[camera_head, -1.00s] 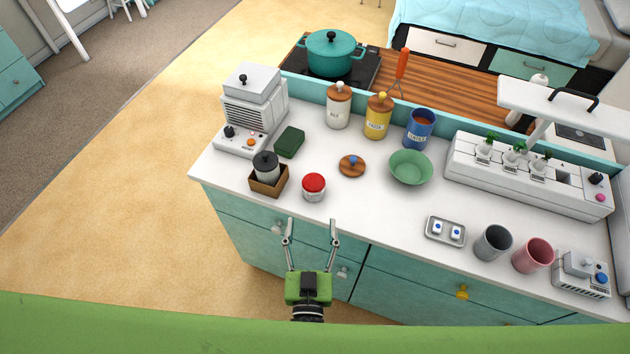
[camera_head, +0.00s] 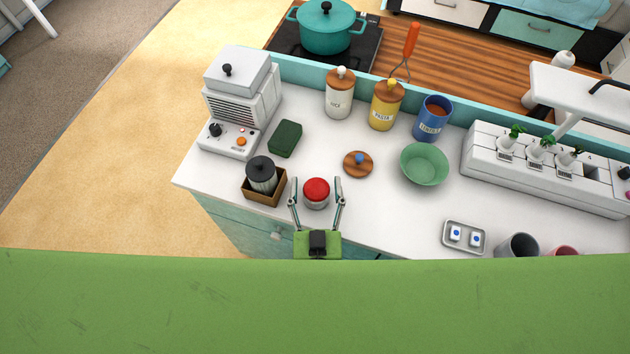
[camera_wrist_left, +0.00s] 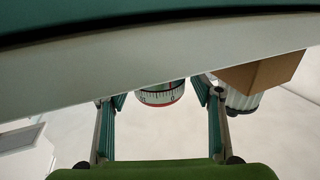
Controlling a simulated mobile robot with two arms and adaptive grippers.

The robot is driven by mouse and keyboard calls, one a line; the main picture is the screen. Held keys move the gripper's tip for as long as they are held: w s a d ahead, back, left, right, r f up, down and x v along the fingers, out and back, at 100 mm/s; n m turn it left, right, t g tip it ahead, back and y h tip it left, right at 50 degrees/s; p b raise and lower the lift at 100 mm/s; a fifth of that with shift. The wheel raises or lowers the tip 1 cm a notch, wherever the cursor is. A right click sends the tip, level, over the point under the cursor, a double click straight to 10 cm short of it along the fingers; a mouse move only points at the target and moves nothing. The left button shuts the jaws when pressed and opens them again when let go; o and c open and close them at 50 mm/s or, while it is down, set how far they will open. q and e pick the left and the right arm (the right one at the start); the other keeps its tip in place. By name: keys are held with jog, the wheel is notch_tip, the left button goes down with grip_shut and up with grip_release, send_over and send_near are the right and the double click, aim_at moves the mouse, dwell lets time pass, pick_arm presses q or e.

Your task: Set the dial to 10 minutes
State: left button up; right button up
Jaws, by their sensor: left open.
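The dial is a round kitchen timer (camera_head: 316,191) with a red top and a pale body, standing on the white counter near its front edge. In the left wrist view the timer (camera_wrist_left: 161,94) shows a white band with black tick marks and numbers, and a red rim; I cannot read its setting for sure. My left gripper (camera_head: 316,183) is open, its fingers on either side of the timer in the head view. I cannot tell whether they touch it. In the left wrist view the gripper (camera_wrist_left: 160,97) also frames the timer. My right gripper is not in view.
A brown box (camera_head: 264,198) holding a black-lidded jar (camera_head: 261,174) stands just left of the timer. A wooden lid (camera_head: 358,164) lies behind to the right, a green bowl (camera_head: 424,164) farther right. A white machine (camera_head: 240,103) stands at the left.

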pick_arm(q)
jog(key=shift+s, duration=0.1)
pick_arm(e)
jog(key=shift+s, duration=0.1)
pick_arm(q)
jog(key=shift+c, duration=1.2)
jog(key=c, duration=0.9)
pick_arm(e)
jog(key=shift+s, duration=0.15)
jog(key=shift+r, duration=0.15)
